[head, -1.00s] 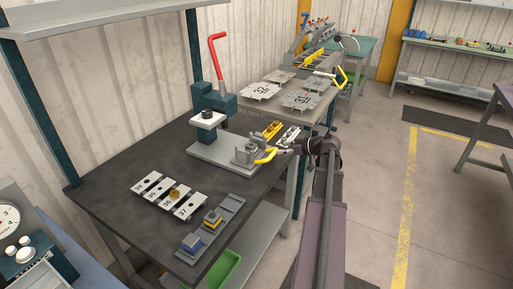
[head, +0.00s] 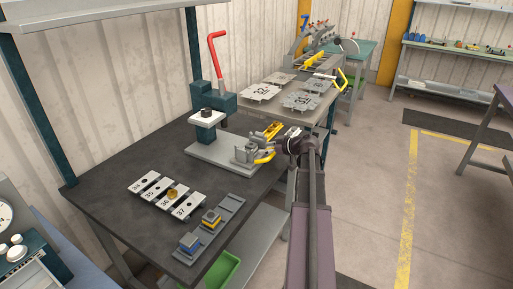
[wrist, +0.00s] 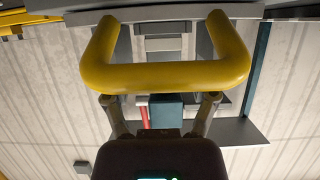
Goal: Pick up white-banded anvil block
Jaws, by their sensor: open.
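I cannot make out a white band on any block for certain. My gripper (head: 283,139) is over the right end of that plate, partly hidden by my arm. In the wrist view, my gripper (wrist: 160,99) is open, its fingers spread. A yellow U-shaped bar (wrist: 165,75) spans across them; whether they touch it is unclear.
The hand press with its red lever (head: 215,55) stands behind the base plate (head: 210,154). Numbered plates (head: 168,195) lie on the dark table (head: 110,188). Sheet parts (head: 300,99) lie on the bench beyond.

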